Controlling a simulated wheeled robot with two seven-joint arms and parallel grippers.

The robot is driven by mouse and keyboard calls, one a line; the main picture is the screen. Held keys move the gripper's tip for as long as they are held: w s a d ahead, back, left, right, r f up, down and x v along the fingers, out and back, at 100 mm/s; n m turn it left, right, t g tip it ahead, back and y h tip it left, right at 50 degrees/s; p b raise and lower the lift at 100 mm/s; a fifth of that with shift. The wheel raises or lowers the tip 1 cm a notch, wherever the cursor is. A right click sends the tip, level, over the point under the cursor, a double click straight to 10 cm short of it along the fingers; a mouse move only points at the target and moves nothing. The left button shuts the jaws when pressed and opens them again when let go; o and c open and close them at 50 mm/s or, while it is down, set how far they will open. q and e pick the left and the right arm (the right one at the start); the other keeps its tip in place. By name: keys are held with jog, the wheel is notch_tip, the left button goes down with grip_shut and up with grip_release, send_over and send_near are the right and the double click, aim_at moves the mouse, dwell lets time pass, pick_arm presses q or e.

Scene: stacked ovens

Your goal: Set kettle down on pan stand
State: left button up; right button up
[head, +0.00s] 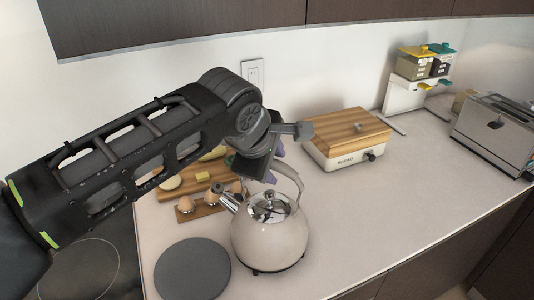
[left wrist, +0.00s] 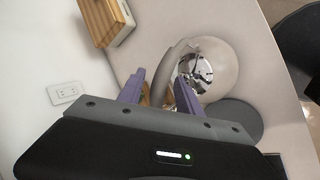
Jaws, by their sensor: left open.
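The cream kettle (head: 269,238) stands upright on the counter, with a shiny lid, a spout towards the left and a raised handle (head: 298,184). A flat dark grey round disc (head: 192,269), which looks like the pan stand, lies just left of the kettle and is empty. My left gripper (head: 273,166) is open at the kettle's handle. In the left wrist view, the handle (left wrist: 168,62) reaches towards the gap between the purple fingers (left wrist: 156,84); I cannot tell whether they touch it. The kettle (left wrist: 222,66) and disc (left wrist: 243,119) also show there. My right gripper is out of view.
A wooden board (head: 170,163) with food and an egg holder (head: 199,207) lie behind the disc. A white appliance with a wooden lid (head: 347,136) stands behind the kettle, and a toaster (head: 496,130) at the far right. The counter right of the kettle is clear.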

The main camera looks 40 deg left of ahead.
pick_arm(q)
jog(key=b+v, duration=0.1)
jog(key=v, duration=1.1)
jog(key=shift+w, duration=0.1)
dwell(0.4)
